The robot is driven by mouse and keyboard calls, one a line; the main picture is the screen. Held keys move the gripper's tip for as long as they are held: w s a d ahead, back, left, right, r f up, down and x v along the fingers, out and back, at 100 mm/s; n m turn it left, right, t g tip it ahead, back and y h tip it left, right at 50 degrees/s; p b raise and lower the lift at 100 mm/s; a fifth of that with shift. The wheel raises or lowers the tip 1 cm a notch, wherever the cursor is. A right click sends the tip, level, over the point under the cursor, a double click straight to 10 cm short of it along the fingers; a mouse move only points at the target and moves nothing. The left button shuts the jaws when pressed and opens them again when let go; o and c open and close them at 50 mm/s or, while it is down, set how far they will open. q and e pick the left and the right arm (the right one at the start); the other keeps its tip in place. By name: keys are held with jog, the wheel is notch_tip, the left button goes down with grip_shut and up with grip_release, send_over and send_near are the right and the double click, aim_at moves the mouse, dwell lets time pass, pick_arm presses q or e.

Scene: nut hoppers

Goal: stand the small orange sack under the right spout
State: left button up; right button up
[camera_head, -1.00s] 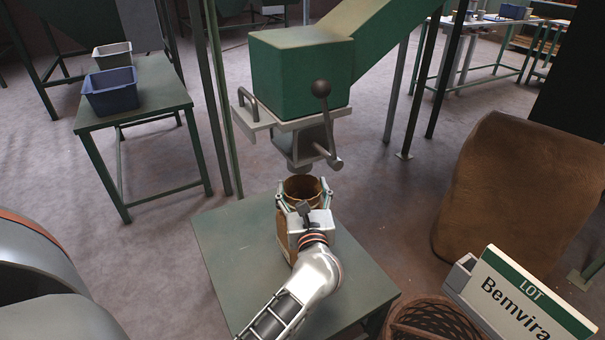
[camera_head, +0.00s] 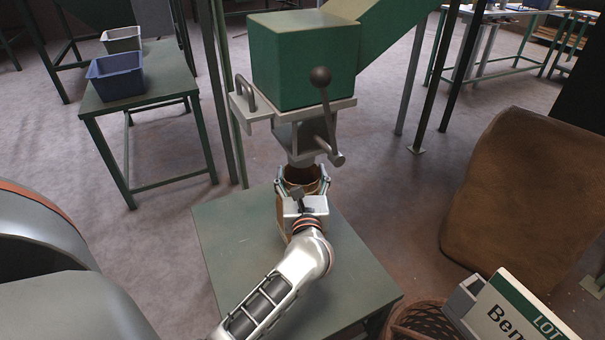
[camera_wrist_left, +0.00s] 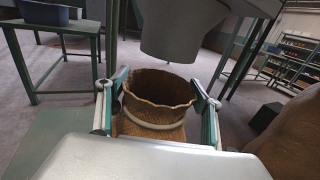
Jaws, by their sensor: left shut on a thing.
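The small orange-brown sack (camera_head: 283,218) stands upright with its round mouth open. My left gripper (camera_head: 304,187) is shut on it, one finger on each side near the rim; the sack (camera_wrist_left: 160,92) also shows between the fingers (camera_wrist_left: 157,103) in the left wrist view. The grey spout (camera_head: 300,155) under the green hopper (camera_head: 303,62) is just above the sack's far rim, and its mouth (camera_wrist_left: 178,45) is above and beyond the rim in the wrist view. The sack's base is hidden, so I cannot tell whether it touches the green table (camera_head: 235,250). My right gripper is out of view.
A wicker basket (camera_head: 415,318) and a lot sign (camera_head: 515,310) are at lower right, with a large brown sack (camera_head: 510,205) behind. A side table (camera_head: 140,105) holds a blue tub (camera_head: 115,80).

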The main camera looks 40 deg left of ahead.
pick_arm(q)
jog(key=o, duration=1.5)
jog(key=shift+f, duration=0.15)
jog(key=shift+c, duration=0.2)
